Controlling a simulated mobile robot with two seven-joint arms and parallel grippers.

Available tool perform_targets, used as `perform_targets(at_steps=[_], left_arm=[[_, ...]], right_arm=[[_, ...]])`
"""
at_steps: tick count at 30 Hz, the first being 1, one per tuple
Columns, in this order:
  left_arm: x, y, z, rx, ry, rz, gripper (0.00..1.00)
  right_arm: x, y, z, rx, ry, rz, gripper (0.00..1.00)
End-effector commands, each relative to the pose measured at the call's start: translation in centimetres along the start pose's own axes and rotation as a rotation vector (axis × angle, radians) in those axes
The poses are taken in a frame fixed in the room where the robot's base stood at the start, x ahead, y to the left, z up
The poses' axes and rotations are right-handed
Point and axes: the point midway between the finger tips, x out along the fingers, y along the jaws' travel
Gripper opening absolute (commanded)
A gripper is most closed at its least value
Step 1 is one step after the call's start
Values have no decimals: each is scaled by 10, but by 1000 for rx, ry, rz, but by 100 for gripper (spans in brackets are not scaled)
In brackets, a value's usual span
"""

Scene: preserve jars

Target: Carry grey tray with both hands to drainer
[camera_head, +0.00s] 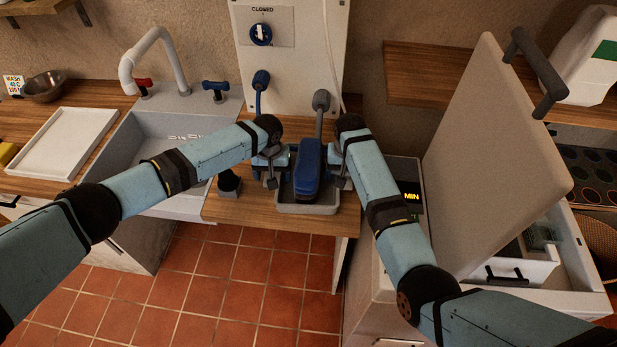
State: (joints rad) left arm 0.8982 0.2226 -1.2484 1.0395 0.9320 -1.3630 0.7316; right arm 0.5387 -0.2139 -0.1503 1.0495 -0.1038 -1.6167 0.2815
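The grey tray (307,209) sits on the wooden counter between my two grippers, near the counter's front edge. A long blue object (308,170) lies in it. My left gripper (272,178) is at the tray's left rim and my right gripper (340,180) is at its right rim. Both point downward. The fingertips are small and partly hidden by the wrists, so I cannot tell whether they are closed on the rims. A white shallow board with a raised rim (62,142), which looks like the drainer, lies left of the sink and looks empty.
The sink (165,140) with a white tap (150,58) lies between the tray and the white board. A dark knob-like object (229,182) stands left of the tray. A white panel (292,60) rises behind. A machine with a raised lid (497,140) stands at right.

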Motion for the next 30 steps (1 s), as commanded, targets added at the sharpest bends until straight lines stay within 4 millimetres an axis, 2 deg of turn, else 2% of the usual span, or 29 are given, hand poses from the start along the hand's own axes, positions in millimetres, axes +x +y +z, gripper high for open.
perform_targets(at_steps=[7, 12, 15, 23, 30], left_arm=[[0, 0, 0, 1, 0, 0, 75], [0, 0, 0, 1, 0, 0, 36], [0, 0, 0, 1, 0, 0, 17], [-2, 0, 0, 0, 1, 0, 17], [-17, 0, 0, 0, 1, 0, 17]], right_arm=[[0, 0, 0, 0, 0, 0, 75], [0, 0, 0, 0, 0, 0, 36], [0, 0, 0, 0, 0, 0, 17], [-2, 0, 0, 0, 1, 0, 17], [-17, 0, 0, 0, 1, 0, 17]])
